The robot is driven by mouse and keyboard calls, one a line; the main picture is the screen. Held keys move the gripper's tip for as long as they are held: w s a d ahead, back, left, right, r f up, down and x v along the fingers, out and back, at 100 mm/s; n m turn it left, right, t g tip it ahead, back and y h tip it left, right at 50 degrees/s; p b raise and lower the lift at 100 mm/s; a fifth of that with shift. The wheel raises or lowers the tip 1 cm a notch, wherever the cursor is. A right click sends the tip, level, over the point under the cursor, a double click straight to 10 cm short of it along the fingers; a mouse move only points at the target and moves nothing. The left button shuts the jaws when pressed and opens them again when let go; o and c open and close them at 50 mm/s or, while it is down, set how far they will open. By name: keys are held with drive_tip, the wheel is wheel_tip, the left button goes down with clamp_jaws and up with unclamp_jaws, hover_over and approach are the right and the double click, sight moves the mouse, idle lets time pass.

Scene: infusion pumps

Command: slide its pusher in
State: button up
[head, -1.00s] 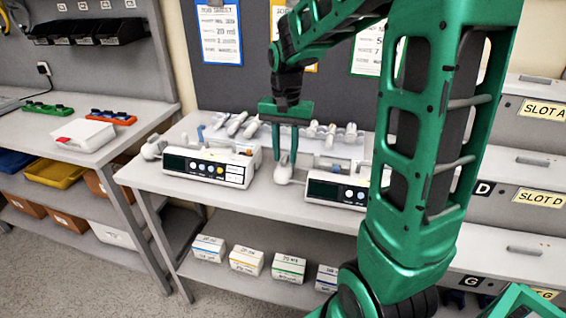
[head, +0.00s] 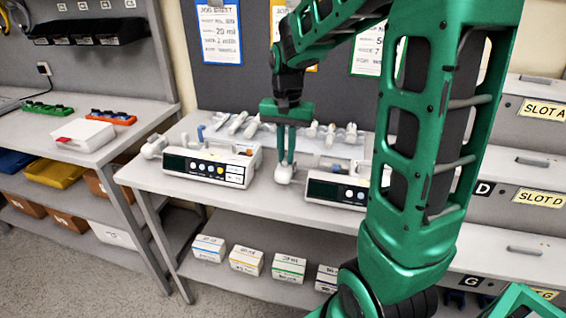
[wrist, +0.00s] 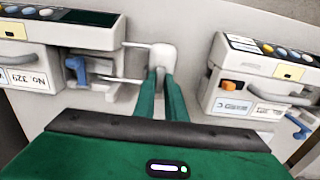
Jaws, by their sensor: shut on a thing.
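The right-hand pump (head: 330,190) is a white box with a dark screen on the grey bench. Its white pusher (head: 284,175) sticks out at its left end. My gripper (head: 285,163) points down from above, with its narrow green fingers shut on the pusher. In the wrist view the fingers (wrist: 161,75) meet at the white pusher (wrist: 163,52). Two thin rods join the pusher to the pump body (wrist: 60,40), with a gap between them. A blue clip (wrist: 77,70) shows at that pump's end. My arm hides part of this pump in the head view.
A second white pump (head: 205,165) stands to the left, close to my gripper; it also shows in the wrist view (wrist: 265,75). Several syringes (head: 238,123) lie behind the pumps. Labelled boxes (head: 246,260) fill the lower shelf.

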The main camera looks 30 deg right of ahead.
drive_tip(key=shift+s+d, duration=1.35)
drive_tip(key=shift+s, duration=0.15)
drive_tip(key=shift+s+d, duration=0.2)
idle(0.3)
drive_tip(key=o, duration=0.6)
wheel_tip(320, 180, up, 7)
idle(0.6)
drive_tip(key=shift+s, duration=0.1)
drive_tip(key=shift+n, duration=0.7)
drive_tip(key=s, duration=0.3)
drive_tip(key=s+f, duration=0.1)
drive_tip(key=s, duration=0.3)
drive_tip(key=s+f, duration=0.1)
drive_tip(key=s, duration=0.2)
drive_tip(key=shift+s+d, duration=0.25)
drive_tip(key=shift+s, duration=0.05)
drive_tip(key=s+f+n, duration=0.1)
drive_tip(key=s+f, duration=0.3)
drive_tip(key=s, duration=0.6)
drive_tip(key=shift+s+a+f+n, duration=0.3)
drive_tip(key=shift+a+n, duration=0.1)
